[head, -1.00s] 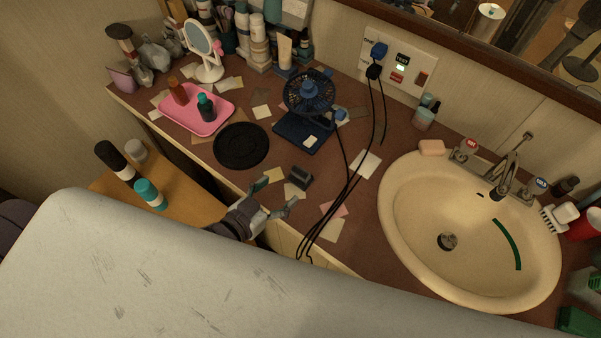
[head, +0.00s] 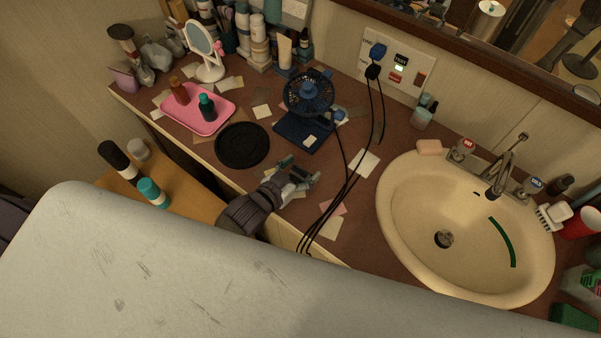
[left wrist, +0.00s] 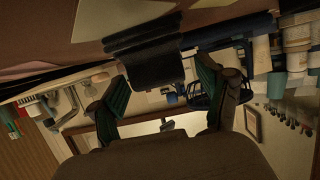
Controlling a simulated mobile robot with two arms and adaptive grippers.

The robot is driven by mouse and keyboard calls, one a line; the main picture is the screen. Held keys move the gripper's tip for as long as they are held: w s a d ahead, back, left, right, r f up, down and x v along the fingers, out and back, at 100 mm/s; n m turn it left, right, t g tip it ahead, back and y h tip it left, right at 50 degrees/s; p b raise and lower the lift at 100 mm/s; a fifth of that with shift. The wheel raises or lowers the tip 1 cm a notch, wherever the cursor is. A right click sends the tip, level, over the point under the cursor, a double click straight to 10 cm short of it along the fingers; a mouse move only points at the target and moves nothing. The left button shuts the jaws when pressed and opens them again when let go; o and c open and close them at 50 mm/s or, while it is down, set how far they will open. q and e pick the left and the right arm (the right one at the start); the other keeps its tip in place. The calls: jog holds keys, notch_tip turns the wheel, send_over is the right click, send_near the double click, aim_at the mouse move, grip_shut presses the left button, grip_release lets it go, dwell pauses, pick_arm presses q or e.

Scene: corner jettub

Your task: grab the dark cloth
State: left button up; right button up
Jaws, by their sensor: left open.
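The dark cloth (head: 302,172) is a small, dark folded bundle on the brown counter near its front edge. My left gripper (head: 299,174) is open, with its green-padded fingers low over the counter around the cloth. In the left wrist view the cloth (left wrist: 153,62) shows large and dark between the tips of the open left gripper (left wrist: 160,80). I cannot tell whether a finger touches it. My right gripper is not in view.
Black cables (head: 345,195) run down the counter just right of the gripper. A blue fan (head: 308,92) stands behind it. A round black mat (head: 242,145) and a pink tray (head: 188,117) lie to the left. The cream sink (head: 395,235) is at the right.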

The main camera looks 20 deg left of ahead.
pick_arm(q)
jog(key=shift+s, duration=0.1)
jog(key=shift+c, duration=0.2)
jog(key=c, duration=1.2)
jog(key=shift+r, duration=0.1)
